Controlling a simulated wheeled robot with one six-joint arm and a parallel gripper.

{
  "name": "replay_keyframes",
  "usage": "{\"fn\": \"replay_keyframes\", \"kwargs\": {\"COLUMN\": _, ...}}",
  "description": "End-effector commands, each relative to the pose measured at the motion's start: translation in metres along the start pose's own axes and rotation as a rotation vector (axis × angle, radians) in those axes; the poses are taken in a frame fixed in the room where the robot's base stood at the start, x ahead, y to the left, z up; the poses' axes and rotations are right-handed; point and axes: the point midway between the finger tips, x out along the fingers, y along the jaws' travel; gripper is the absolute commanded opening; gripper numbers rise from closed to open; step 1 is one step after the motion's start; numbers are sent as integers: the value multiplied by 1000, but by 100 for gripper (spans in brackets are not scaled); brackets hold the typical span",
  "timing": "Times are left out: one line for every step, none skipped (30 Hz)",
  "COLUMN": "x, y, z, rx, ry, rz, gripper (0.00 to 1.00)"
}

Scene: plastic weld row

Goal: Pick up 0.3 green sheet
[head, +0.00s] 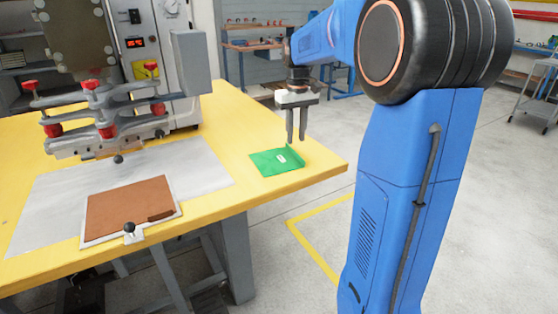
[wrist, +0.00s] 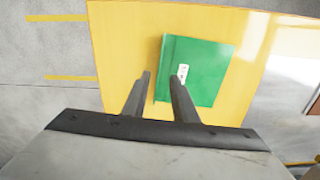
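The green sheet (head: 272,163) lies flat on the yellow table near its right corner, with a raised edge on its right side and a small white label on top. It also shows in the wrist view (wrist: 207,75). My gripper (head: 296,138) points down above the sheet's far right part, near the raised edge. In the wrist view my gripper's two fingers (wrist: 160,78) are apart, with the sheet's raised edge between them in the picture. Nothing is held. I cannot tell the exact height of the fingertips over the sheet.
The yellow table (head: 222,205) carries a grey plate (head: 50,197) with a brown sheet (head: 128,207) on a white board to the left. A welding machine with red knobs (head: 105,110) stands behind it. The table's right corner is close to the sheet.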

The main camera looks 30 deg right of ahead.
Motion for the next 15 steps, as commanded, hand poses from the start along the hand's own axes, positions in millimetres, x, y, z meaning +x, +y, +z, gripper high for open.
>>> {"fn": "replay_keyframes", "kwargs": {"x": 2, "y": 0, "z": 0, "rx": 0, "ry": -1, "rz": 0, "gripper": 26}}
{"fn": "replay_keyframes", "kwargs": {"x": 4, "y": 0, "z": 0, "rx": 0, "ry": -1, "rz": 0, "gripper": 26}}
{"fn": "replay_keyframes", "kwargs": {"x": 6, "y": 0, "z": -1, "rx": 0, "ry": -1, "rz": 0, "gripper": 26}}
{"fn": "replay_keyframes", "kwargs": {"x": 9, "y": 0, "z": -2, "rx": 0, "ry": -1, "rz": 0, "gripper": 26}}
{"fn": "replay_keyframes", "kwargs": {"x": 13, "y": 1, "z": -3, "rx": 0, "ry": -1, "rz": 0, "gripper": 26}}
{"fn": "replay_keyframes", "kwargs": {"x": 18, "y": 1, "z": -4, "rx": 0, "ry": -1, "rz": 0, "gripper": 26}}
{"fn": "replay_keyframes", "kwargs": {"x": 22, "y": 2, "z": -5, "rx": 0, "ry": -2, "rz": 0, "gripper": 26}}
{"fn": "replay_keyframes", "kwargs": {"x": 26, "y": 2, "z": -6, "rx": 0, "ry": -2, "rz": 0, "gripper": 26}}
{"fn": "replay_keyframes", "kwargs": {"x": 32, "y": 2, "z": -7, "rx": 0, "ry": -2, "rz": 0, "gripper": 26}}
{"fn": "replay_keyframes", "kwargs": {"x": 36, "y": 2, "z": -7, "rx": 0, "ry": -3, "rz": -1, "gripper": 26}}
{"fn": "replay_keyframes", "kwargs": {"x": 40, "y": 2, "z": -7, "rx": 0, "ry": -2, "rz": -1, "gripper": 26}}
{"fn": "replay_keyframes", "kwargs": {"x": 44, "y": 2, "z": -8, "rx": 0, "ry": -1, "rz": 0, "gripper": 26}}
{"fn": "replay_keyframes", "kwargs": {"x": 47, "y": 2, "z": -8, "rx": 0, "ry": -1, "rz": 0, "gripper": 26}}
{"fn": "replay_keyframes", "kwargs": {"x": 49, "y": 2, "z": -7, "rx": 0, "ry": -1, "rz": -1, "gripper": 26}}
{"fn": "replay_keyframes", "kwargs": {"x": 51, "y": 2, "z": -7, "rx": 0, "ry": -1, "rz": -1, "gripper": 26}}
